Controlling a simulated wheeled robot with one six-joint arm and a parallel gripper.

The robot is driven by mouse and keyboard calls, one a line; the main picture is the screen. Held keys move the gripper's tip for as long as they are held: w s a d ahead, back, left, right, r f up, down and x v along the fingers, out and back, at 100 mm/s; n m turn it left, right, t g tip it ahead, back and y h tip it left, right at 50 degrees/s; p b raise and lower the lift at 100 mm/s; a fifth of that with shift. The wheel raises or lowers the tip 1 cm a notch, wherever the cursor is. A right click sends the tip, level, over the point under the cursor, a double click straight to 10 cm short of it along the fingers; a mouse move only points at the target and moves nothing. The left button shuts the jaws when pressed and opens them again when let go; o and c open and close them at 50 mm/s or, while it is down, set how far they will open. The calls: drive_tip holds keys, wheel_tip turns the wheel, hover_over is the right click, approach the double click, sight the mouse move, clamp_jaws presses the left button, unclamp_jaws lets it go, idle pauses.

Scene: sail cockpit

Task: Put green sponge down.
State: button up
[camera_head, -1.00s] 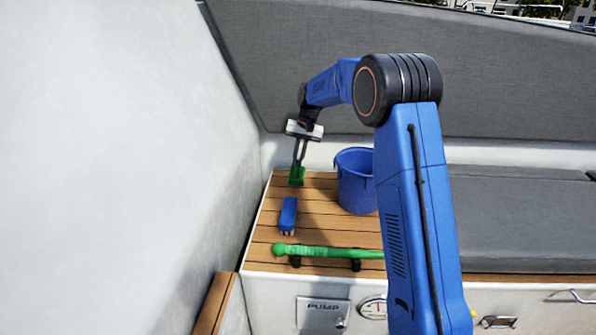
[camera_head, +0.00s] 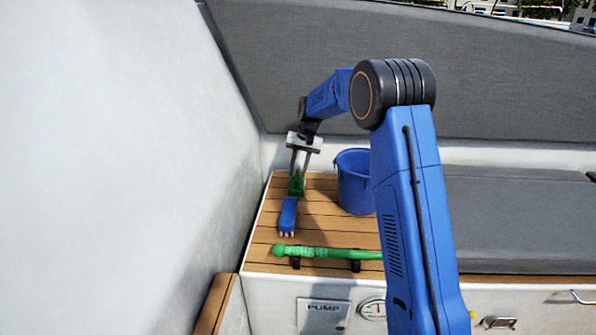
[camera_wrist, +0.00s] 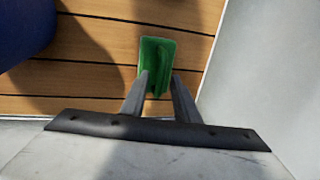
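The green sponge (camera_head: 297,186) rests on the wooden slatted seat top, just behind the blue brush. In the wrist view the sponge (camera_wrist: 156,50) lies flat on the slats, with a raised ridge along its middle. My gripper (camera_head: 299,176) is right above it, pointing down. In the wrist view my gripper (camera_wrist: 158,76) is open, its two fingers apart on either side of the ridge, with a gap to it. The fingertips are low, close to the sponge.
A blue brush (camera_head: 288,216) lies in front of the sponge. A blue bucket (camera_head: 355,184) stands to the right. A green rod-like handle (camera_head: 325,252) sits in holders near the front edge. A white wall (camera_head: 110,150) rises at left. Bare slats lie between brush and bucket.

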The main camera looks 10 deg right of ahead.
sight(304, 183)
wheel_tip(304, 183, up, 12)
drive_tip(key=d, duration=0.2)
drive_tip(key=s+d+r+n+t, duration=0.1)
drive_tip(key=s+r, duration=0.3)
drive_tip(key=s, duration=0.4)
drive_tip(key=s+r, duration=0.4)
drive_tip(key=s, duration=0.4)
drive_tip(key=s+d+f+n+t+h, duration=0.1)
drive_tip(key=s+d+n+t, duration=0.1)
drive_tip(key=s, duration=2.7)
drive_tip(key=s+d+f+t+h, duration=0.1)
drive_tip(key=s+f, duration=0.7)
drive_tip(key=s, duration=0.4)
drive_tip(key=shift+d+n, duration=0.2)
drive_tip(key=shift+n, duration=0.1)
drive_tip(key=shift+o, duration=0.6)
drive_tip(key=shift+s, duration=0.1)
